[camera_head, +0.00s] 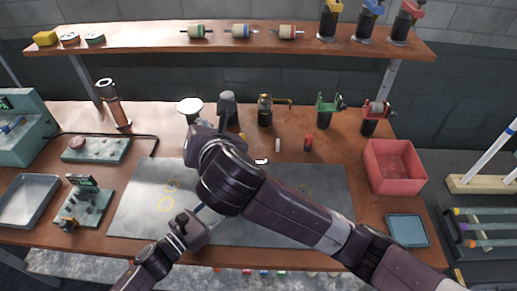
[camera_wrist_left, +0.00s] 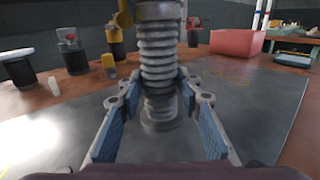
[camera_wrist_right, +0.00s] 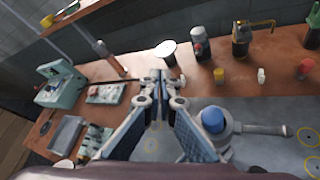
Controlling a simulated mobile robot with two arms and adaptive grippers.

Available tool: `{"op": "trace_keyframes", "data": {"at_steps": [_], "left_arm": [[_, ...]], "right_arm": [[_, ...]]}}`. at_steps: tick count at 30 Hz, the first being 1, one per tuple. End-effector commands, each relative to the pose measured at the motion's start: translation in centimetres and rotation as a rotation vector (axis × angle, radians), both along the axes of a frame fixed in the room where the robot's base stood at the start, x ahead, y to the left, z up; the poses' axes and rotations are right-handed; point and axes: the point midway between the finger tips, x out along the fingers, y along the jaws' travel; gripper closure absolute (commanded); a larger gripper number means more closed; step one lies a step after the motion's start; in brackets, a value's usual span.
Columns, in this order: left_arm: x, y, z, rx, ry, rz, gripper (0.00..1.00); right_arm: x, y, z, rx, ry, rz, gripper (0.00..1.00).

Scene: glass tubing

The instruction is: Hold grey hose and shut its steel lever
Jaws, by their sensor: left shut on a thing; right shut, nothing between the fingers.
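The grey ribbed hose (camera_wrist_left: 158,62) stands upright in the left wrist view, with a metal collar at its top edge. My left gripper (camera_wrist_left: 160,100) is shut around its lower part, just above the grey mat. In the right wrist view a grey fitting with a blue cap (camera_wrist_right: 213,121) shows, and a steel lever (camera_wrist_right: 262,129) sticks out to its right. My right gripper (camera_wrist_right: 157,92) is shut and empty, to the left of the blue cap. In the head view my right arm hides the hose and lever; my left gripper (camera_head: 193,228) shows only partly.
The grey mat (camera_head: 135,205) lies mid-bench. A red bin (camera_head: 394,166) and blue tray (camera_head: 408,230) stand at the right. A grey tray (camera_head: 28,198) is at the left. Several bottles and stands line the back, below a shelf (camera_head: 160,40).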

Motion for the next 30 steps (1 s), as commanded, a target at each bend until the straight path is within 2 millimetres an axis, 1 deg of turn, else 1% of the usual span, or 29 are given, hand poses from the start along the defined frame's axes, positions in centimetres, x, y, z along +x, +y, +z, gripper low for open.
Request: {"op": "trace_keyframes", "data": {"at_steps": [1,3,7,10,12,16,20,24,27,30], "left_arm": [[0.0,0.0,0.0,0.000,0.000,0.001,1.00],[0.0,0.0,0.0,0.000,0.000,0.001,1.00],[0.0,0.0,0.0,0.000,0.000,0.001,1.00],[0.0,0.0,0.0,0.000,0.000,0.001,1.00],[0.1,0.0,0.0,0.000,0.000,0.001,1.00],[0.1,0.1,0.0,0.000,0.000,0.001,1.00],[0.1,0.1,0.0,0.000,0.000,0.001,1.00],[0.1,0.1,0.0,0.000,0.000,0.002,1.00],[0.1,0.1,0.0,0.000,0.000,0.002,1.00],[0.1,0.1,0.0,0.000,0.000,0.002,1.00]], "right_arm": [[0.6,0.6,0.0,0.028,0.042,0.001,1.00],[1.0,1.2,-0.7,0.074,0.131,-0.011,1.00],[1.8,1.2,-2.2,0.143,0.314,-0.088,1.00],[2.4,0.3,-3.2,0.191,0.461,-0.193,1.00],[2.6,-0.6,-3.7,0.222,0.563,-0.286,1.00],[2.7,-2.7,-3.8,0.286,0.738,-0.491,1.00],[2.4,-4.9,-2.8,0.358,0.893,-0.726,1.00],[1.4,-7.0,-0.5,0.437,1.027,-0.980,1.00],[0.5,-8.0,1.3,0.486,1.100,-1.131,1.00],[-0.2,-8.6,2.9,0.521,1.151,-1.244,1.00]]}}
